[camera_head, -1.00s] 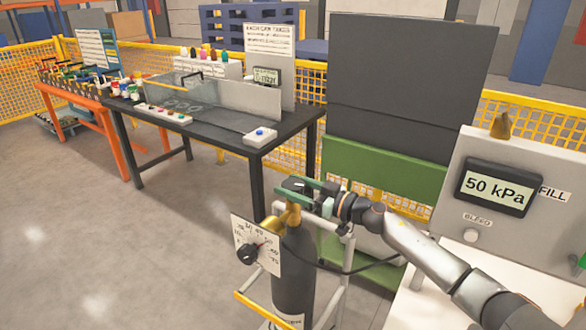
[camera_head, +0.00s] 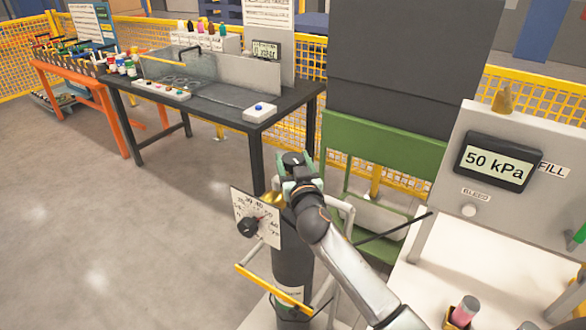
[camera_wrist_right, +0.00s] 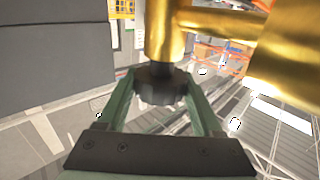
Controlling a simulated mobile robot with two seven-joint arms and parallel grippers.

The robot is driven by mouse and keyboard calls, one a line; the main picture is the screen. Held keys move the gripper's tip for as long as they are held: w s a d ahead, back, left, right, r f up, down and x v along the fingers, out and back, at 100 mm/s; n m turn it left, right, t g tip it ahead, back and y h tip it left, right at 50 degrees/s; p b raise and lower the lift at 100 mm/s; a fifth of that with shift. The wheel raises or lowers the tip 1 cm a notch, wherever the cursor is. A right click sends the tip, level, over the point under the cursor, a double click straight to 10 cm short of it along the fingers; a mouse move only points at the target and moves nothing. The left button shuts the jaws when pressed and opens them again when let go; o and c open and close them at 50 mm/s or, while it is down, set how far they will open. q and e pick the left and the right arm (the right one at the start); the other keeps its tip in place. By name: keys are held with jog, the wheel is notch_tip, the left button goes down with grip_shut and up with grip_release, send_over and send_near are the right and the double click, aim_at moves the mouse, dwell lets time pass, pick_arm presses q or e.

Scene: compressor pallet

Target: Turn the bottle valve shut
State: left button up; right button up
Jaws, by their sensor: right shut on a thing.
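The dark gas bottle (camera_head: 292,262) stands upright in a cart with a yellow bar. A brass valve body (camera_head: 272,199) sits on its top, with a dark round knob (camera_head: 292,158). A dial plate (camera_head: 256,218) with a black knob and red pointer is beside the bottle's neck. My right gripper (camera_head: 292,172) is at the valve. In the right wrist view its green fingers (camera_wrist_right: 160,98) are on both sides of the dark valve knob (camera_wrist_right: 158,84), shut on it, with the brass body (camera_wrist_right: 168,35) beyond. My left gripper is out of view.
A panel at right has a display (camera_head: 496,161) reading 50 kPa, with BLEED and FILL labels. A white bench (camera_head: 425,285) is below it. A green frame (camera_head: 375,150) stands behind the bottle, and a black table (camera_head: 225,115) stands back left. The left floor is clear.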

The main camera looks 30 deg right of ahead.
jog(key=shift+m+g+h+b, duration=0.4)
jog(key=shift+m+h+b, duration=0.2)
jog(key=shift+h+b, duration=0.25)
jog(key=shift+r, duration=0.1)
jog(key=o, duration=1.4)
jog(key=shift+c, duration=0.2)
